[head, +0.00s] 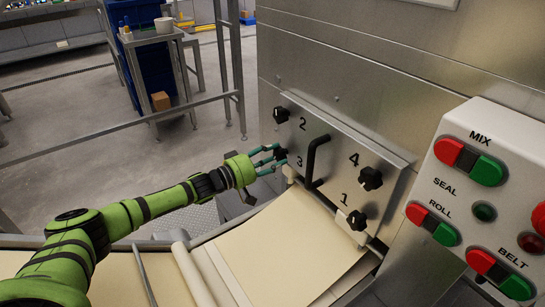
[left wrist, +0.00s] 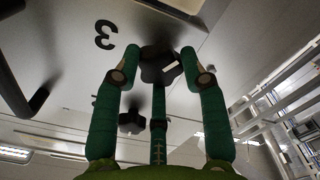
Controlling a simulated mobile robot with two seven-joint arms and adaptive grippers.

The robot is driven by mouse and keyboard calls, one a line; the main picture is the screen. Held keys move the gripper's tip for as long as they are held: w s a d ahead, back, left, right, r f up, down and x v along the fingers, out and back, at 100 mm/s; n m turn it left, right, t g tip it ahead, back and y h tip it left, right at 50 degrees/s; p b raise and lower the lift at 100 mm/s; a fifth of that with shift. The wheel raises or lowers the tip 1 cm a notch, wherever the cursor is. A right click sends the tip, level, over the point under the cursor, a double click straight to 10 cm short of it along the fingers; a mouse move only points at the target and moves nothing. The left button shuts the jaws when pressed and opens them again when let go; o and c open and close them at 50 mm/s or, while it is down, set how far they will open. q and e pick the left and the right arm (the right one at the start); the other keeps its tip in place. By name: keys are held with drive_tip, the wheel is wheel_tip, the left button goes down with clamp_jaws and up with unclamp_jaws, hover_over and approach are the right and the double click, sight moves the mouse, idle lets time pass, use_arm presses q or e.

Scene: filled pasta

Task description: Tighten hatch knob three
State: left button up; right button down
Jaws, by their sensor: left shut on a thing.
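Hatch knob three (head: 281,153) is a black lobed knob at the left edge of the metal hatch plate (head: 335,140), next to the printed 3. My left gripper (head: 276,156) reaches it from the left, and its teal fingers are closed around it. In the left wrist view, which is upside down, knob three (left wrist: 158,62) sits between the fingertips and shows a small white mark. The fingers partly cover the knob in the head view. My right gripper is not in view.
Knob two (head: 281,115) is just above, knob four (head: 370,179) and knob one (head: 357,219) to the right. A black bar handle (head: 313,160) stands out mid-plate. A button panel (head: 480,190) is at right; a cream sheet (head: 290,245) lies below.

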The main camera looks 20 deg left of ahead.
use_arm(q)
drive_tip(key=m, duration=0.6)
drive_tip(key=shift+p, duration=0.3)
drive_tip(key=m, duration=0.6)
drive_tip(key=m+b, duration=0.1)
drive_tip(key=m, duration=0.5)
drive_tip(key=shift+m, duration=0.4)
drive_tip(key=m+b, duration=0.2)
drive_tip(key=m, duration=0.4)
drive_tip(key=shift+m, duration=0.8)
drive_tip(key=shift+r+m+b, duration=0.1)
drive_tip(key=shift+m+b, duration=0.2)
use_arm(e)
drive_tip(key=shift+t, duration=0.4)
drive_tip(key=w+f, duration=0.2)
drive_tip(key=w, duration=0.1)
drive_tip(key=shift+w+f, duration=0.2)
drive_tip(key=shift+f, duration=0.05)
